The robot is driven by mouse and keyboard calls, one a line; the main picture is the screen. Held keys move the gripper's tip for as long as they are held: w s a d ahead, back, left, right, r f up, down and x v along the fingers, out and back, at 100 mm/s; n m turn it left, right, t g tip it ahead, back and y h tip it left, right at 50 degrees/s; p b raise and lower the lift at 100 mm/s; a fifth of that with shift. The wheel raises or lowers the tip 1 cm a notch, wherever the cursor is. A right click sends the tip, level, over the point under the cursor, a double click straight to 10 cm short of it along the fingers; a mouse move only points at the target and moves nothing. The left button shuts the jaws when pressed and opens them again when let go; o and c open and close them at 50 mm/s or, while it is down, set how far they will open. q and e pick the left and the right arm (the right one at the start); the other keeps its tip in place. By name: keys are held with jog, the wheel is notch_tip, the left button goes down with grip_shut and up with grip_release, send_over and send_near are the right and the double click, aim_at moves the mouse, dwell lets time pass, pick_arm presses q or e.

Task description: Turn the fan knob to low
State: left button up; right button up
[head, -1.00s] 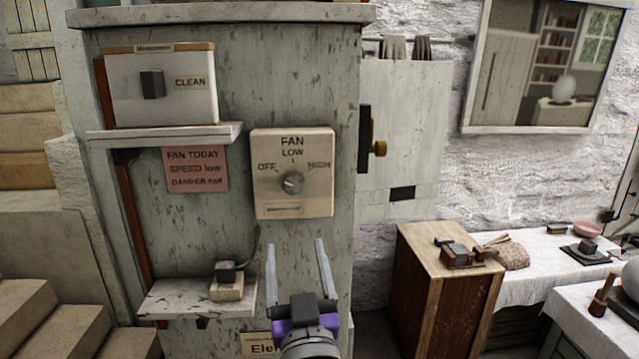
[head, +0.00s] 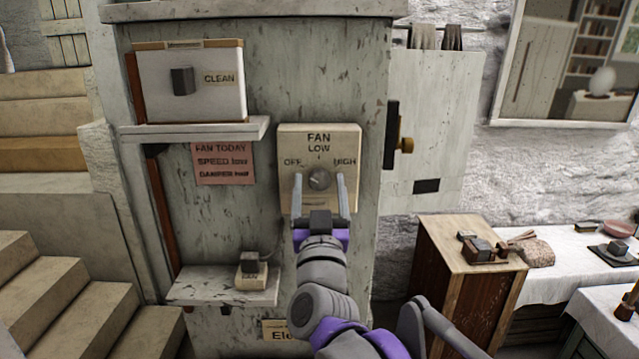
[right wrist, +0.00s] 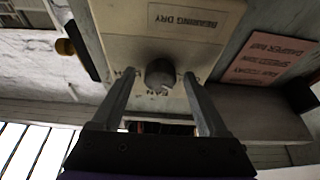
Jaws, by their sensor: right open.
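The fan panel (head: 292,146) is a cream box on the grey cabinet face, marked OFF, LOW at the top and HIGH. Its round grey knob (head: 319,179) sits at the panel's middle; I cannot tell surely where its mark points. My right gripper (head: 321,184) is open, its two fingers reaching up to either side of the knob. In the right wrist view the knob (right wrist: 159,74) lies between the tips of the open right gripper (right wrist: 160,76), with a gap on both sides. My left gripper is not in view.
A pink note (head: 223,164) reads "FAN TODAY SPEED low". A white box with a dark knob (head: 184,81) sits on a shelf above. A lower shelf (head: 205,288) holds a small switch (head: 250,268). A wooden cabinet (head: 452,262) stands at right.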

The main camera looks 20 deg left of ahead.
jog(key=shift+w, duration=0.1)
grip_shut()
dwell(0.3)
jog(key=shift+m, duration=0.5)
jog(key=m+h, duration=0.2)
jog(key=shift+a+m, duration=0.15)
jog(key=shift+m, duration=0.15)
jog(key=m+h, duration=0.2)
jog(key=m, duration=0.2)
jog(key=m+h, duration=0.1)
jog(key=m, duration=0.1)
jog(key=m+h, duration=0.1)
jog(key=m, duration=0.1)
jog(key=shift+a+r+m+g, duration=0.1)
jog(key=shift+a+m+g, duration=0.05)
jog(key=shift+m+g, duration=0.15)
jog(key=shift+m+g+h+p, duration=0.45)
jog(key=shift+m+h, duration=0.15)
jog(key=shift+m, duration=1.3)
